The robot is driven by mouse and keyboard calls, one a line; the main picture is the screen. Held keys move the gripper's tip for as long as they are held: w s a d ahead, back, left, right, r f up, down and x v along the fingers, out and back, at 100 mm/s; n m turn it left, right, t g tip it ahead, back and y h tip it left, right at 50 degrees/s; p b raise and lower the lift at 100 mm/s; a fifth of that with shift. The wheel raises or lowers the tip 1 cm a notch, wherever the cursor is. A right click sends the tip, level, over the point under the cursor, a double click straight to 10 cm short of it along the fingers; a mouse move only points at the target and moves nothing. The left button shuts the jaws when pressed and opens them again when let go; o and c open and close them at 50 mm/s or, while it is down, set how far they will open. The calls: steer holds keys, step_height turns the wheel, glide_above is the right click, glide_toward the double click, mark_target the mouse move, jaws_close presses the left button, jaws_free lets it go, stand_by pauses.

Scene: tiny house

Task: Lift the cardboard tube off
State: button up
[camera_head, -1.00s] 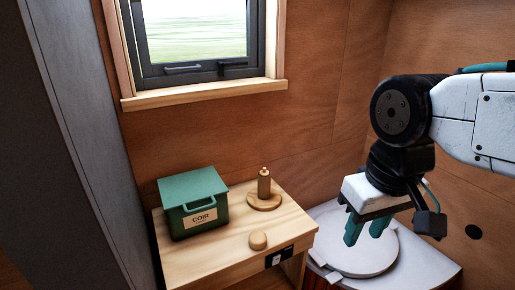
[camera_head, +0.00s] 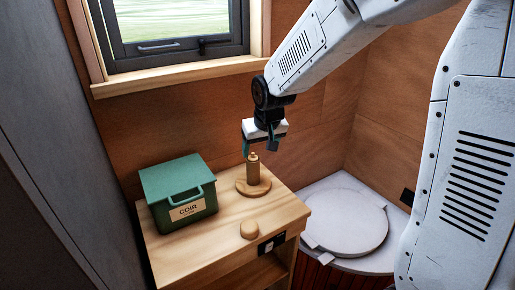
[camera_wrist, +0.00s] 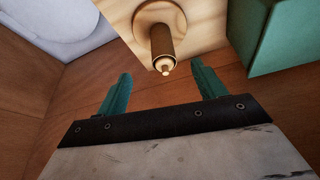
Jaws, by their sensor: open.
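The brown cardboard tube (camera_head: 253,172) stands upright on a round wooden base (camera_head: 244,189), with a small pale post tip poking out of its top. It also shows in the wrist view (camera_wrist: 162,40), seen from above at an angle. My gripper (camera_head: 260,148) is open and empty, close to the top of the tube in the head view. In the wrist view, the two teal fingers of my gripper (camera_wrist: 161,68) are apart, and the post tip lies in line with the gap between them. I see no contact with the tube.
A green lidded box (camera_head: 180,190) labelled COIR stands left of the tube on the wooden cabinet (camera_head: 205,250). A round wooden piece (camera_head: 250,229) lies near the front edge. A white round lid (camera_head: 345,222) is to the right. The window sill (camera_head: 180,75) is above.

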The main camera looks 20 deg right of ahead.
mark_target(254, 159)
steer(key=shift+w+a+f, duration=0.2)
steer(key=shift+w+f, duration=0.7)
steer(key=shift+w, duration=0.15)
steer(key=x, duration=0.7)
steer(key=shift+w+f, duration=0.25)
steer(key=c, duration=1)
steer(key=shift+r, duration=7.25)
steer(key=shift+c, duration=0.2)
